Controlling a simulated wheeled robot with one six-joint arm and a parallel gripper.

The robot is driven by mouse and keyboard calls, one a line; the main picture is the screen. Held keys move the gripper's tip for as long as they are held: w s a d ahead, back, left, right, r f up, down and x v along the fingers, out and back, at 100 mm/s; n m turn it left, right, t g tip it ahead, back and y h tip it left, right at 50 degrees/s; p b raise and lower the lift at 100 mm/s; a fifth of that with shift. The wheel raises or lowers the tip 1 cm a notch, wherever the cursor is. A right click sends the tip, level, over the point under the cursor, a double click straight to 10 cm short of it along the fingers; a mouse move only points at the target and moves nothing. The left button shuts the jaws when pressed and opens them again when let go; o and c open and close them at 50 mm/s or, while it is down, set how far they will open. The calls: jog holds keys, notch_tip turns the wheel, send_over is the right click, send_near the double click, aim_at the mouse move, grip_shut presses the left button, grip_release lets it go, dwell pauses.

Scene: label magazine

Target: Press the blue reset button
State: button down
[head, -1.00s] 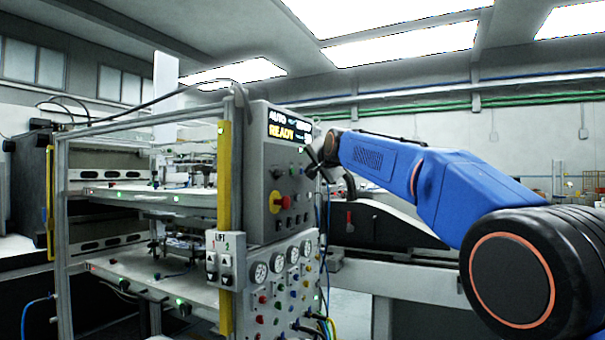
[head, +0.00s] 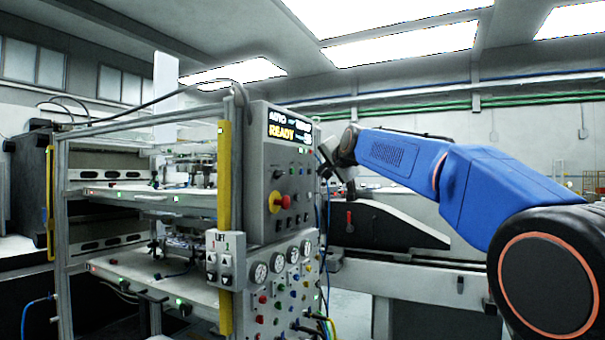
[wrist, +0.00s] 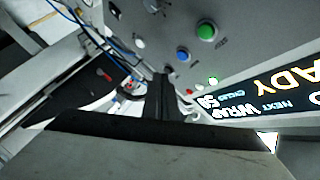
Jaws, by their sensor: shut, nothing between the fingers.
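The blue button (wrist: 183,55) shows in the wrist view on the grey control panel (wrist: 245,48), next to a larger green button (wrist: 206,31). My gripper (wrist: 163,78) is shut and empty. Its dark fingers are in the lower middle of the wrist view, and the blue button appears just above and right of their tips, uncovered. In the head view my gripper (head: 327,162) is beside the right edge of the panel (head: 257,150), apart from it. The buttons there are too small to tell the blue one surely.
The lit display (head: 288,130) tops the panel, with a red and yellow emergency knob (head: 280,202) lower down. Gauges and coloured knobs fill the box below. A frame with a yellow post (head: 225,200) stands left. Cables hang near the panel's right edge.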

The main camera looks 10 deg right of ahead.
jog(key=shift+s+d, duration=0.5)
jog(key=shift+d, duration=0.15)
dwell(0.3)
jog(key=s+d+f+n+g+h, duration=0.1)
jog(key=s+d+f+n+g, duration=0.1)
jog(key=s+f, duration=1.5)
jog(key=s+d+f+n+g, duration=0.2)
jog(key=s+f+n+g, duration=0.2)
jog(key=s+f, duration=1.3)
jog(key=s+d+f+n+g+h, duration=0.1)
jog(key=s+d+f+n+g, duration=0.1)
jog(key=s+f, duration=1.4)
jog(key=s+n+g, duration=0.1)
jog(key=s+g, duration=0.1)
jog(key=s, duration=0.2)
jog(key=shift+s+f+n+h, duration=0.25)
jog(key=shift+f+n+h, duration=0.05)
jog(key=shift+f, duration=0.1)
